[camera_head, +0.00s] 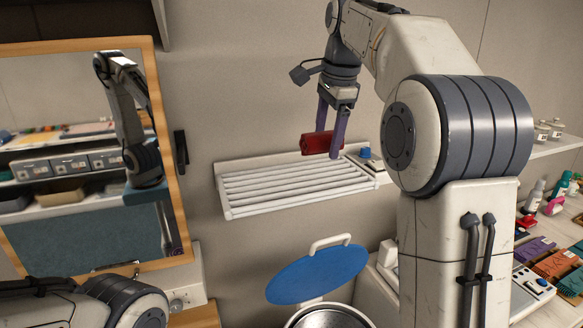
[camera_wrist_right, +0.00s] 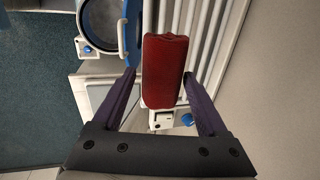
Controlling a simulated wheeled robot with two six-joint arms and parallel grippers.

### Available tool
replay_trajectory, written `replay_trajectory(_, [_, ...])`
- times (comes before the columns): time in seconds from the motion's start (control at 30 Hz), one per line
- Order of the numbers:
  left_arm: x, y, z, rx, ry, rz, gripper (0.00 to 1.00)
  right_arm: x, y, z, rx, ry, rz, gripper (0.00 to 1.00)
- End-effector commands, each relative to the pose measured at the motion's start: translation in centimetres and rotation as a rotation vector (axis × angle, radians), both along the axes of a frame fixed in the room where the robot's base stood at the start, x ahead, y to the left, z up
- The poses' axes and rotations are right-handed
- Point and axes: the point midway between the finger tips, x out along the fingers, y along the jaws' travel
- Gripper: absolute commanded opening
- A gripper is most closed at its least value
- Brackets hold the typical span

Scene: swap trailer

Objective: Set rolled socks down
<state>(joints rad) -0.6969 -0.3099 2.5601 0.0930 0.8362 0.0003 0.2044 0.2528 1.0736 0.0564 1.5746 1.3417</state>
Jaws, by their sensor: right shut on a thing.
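The rolled socks (camera_head: 317,141) are a dark red roll held in my right gripper (camera_head: 328,146), above the back edge of a white slatted rack (camera_head: 262,189) on the wall. In the right wrist view the red roll (camera_wrist_right: 165,72) lies between the two purple fingers of my right gripper (camera_wrist_right: 160,78), with the white bars (camera_wrist_right: 216,30) behind it. The roll seems clear of the bars, but the exact gap cannot be told. Only part of my left arm shows at the lower left of the head view; its gripper is out of view.
A blue round lid (camera_head: 318,274) with a white handle stands open over a metal drum (camera_head: 327,319) below the rack. A wood-framed mirror (camera_head: 168,140) hangs at left. A small white box with a blue knob (camera_head: 365,153) sits at the rack's right end.

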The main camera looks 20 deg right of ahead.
Motion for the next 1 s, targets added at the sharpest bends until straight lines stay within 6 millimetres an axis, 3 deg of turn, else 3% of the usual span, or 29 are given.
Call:
replay_trajectory(0.2, [0.0, 0.0, 1.5, 0.0, 0.0, -0.002, 0.0, 3.5, 3.8, -2.8, 0.0, 0.005, 0.006, 0.14])
replay_trajectory(0.4, [0.0, 0.0, 2.1, 0.0, 0.0, -0.004, 0.0, 5.3, 5.7, -4.4, 0.001, 0.002, 0.004, 0.14])
replay_trajectory(0.8, [0.0, 0.0, 2.7, 0.0, 0.0, -0.005, 0.0, 5.5, 5.9, -8.5, 0.0, 0.002, 0.002, 0.14])
replay_trajectory(1.0, [0.0, 0.0, 2.7, 0.0, 0.0, -0.005, 0.0, 5.5, 5.8, -8.8, 0.001, -0.001, 0.002, 0.14])
